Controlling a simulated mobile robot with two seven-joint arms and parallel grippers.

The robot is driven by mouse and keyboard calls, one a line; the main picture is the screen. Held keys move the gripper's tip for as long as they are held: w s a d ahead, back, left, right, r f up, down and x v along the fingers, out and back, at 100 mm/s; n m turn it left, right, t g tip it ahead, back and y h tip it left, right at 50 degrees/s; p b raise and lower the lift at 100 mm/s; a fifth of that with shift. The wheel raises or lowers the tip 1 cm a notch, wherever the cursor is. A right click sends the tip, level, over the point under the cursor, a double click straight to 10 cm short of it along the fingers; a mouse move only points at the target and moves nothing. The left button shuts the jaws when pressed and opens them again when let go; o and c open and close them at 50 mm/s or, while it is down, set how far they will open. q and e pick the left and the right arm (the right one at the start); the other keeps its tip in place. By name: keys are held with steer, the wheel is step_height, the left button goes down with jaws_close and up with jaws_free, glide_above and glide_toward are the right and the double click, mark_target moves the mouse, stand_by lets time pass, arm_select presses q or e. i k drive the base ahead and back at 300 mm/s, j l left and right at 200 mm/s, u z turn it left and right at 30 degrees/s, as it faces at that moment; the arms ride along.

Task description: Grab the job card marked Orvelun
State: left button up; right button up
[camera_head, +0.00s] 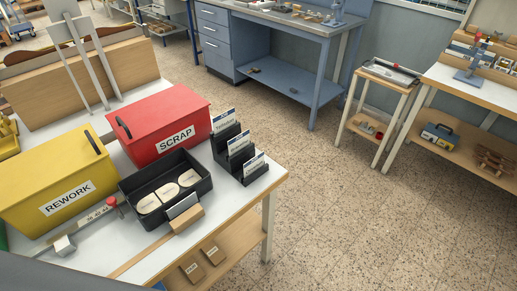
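A black stepped rack (219,156) stands at the right end of the near table, beside the red box. It holds three white job cards with blue top bands, one per step: a back card (224,120), a middle card (240,142) and a front card (254,162). The cards stand upright and lean back slightly. The names on them are too small to read surely, so I cannot tell which is Orvelun. Neither of my grippers is in view.
A red SCRAP box (160,122), a yellow REWORK box (52,180) and a black tray (126,192) with cream pieces crowd the near table (268,180). A wooden block (187,219) lies at its front edge. The speckled floor (350,220) to the right is clear.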

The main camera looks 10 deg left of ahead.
mark_target(254, 164)
steer(key=i+l+u, duration=0.15)
steer(key=l, duration=0.2)
steer(key=i+l+u, duration=0.1)
steer(key=l, duration=0.25)
steer(key=i+l+u, duration=0.15)
steer(key=l, duration=0.25)
steer(key=i+l+u, duration=0.15)
steer(key=l, duration=0.25)
steer(key=i+l+u, duration=0.1)
steer(key=l, duration=0.3)
